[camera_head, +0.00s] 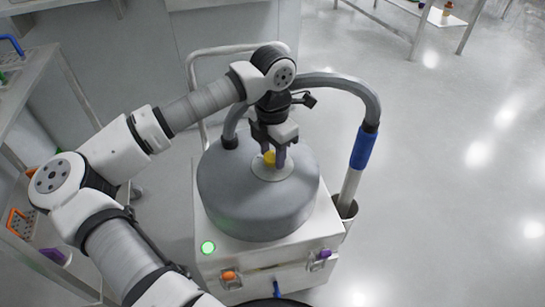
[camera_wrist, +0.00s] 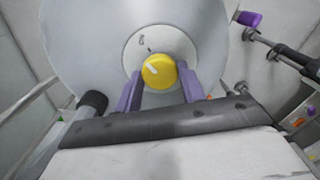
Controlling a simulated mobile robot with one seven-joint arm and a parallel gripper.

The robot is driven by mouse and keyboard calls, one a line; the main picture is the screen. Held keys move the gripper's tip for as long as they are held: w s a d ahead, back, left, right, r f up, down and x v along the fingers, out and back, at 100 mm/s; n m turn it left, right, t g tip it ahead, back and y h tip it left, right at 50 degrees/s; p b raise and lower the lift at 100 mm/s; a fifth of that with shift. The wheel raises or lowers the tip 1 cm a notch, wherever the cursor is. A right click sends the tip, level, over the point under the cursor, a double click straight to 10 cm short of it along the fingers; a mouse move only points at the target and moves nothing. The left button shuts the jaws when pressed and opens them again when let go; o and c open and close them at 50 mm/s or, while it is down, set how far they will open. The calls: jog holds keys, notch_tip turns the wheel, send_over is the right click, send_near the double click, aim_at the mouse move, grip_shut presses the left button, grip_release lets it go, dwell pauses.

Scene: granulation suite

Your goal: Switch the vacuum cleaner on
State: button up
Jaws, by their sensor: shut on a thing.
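The vacuum cleaner (camera_head: 258,205) has a grey round lid on a white boxy base. On top of the lid sits a yellow knob (camera_head: 269,158) on a pale round plate. In the wrist view the knob (camera_wrist: 160,72) carries a white pointer mark that tilts to the upper left, with small dark markings on the plate above. My gripper (camera_head: 274,157) is over the lid, its purple fingers on both sides of the knob and shut on it. A round lamp (camera_head: 208,247) on the base's front left corner glows green.
A grey hose (camera_head: 350,82) with a blue grip (camera_head: 363,148) arches from the lid to a holder on the right. A white handle frame (camera_head: 192,75) rises behind. A shelf rack (camera_head: 35,75) stands at left. The floor to the right is open.

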aim_at(272, 156)
jog(key=shift+m+b, duration=0.3)
jog(key=shift+m, duration=0.4)
jog(key=o, duration=1)
jog(key=shift+c, duration=0.2)
jog(key=shift+r, duration=0.1)
notch_tip(272, 156, up, 14)
jog(key=p, duration=0.2)
jog(key=shift+f, duration=0.2)
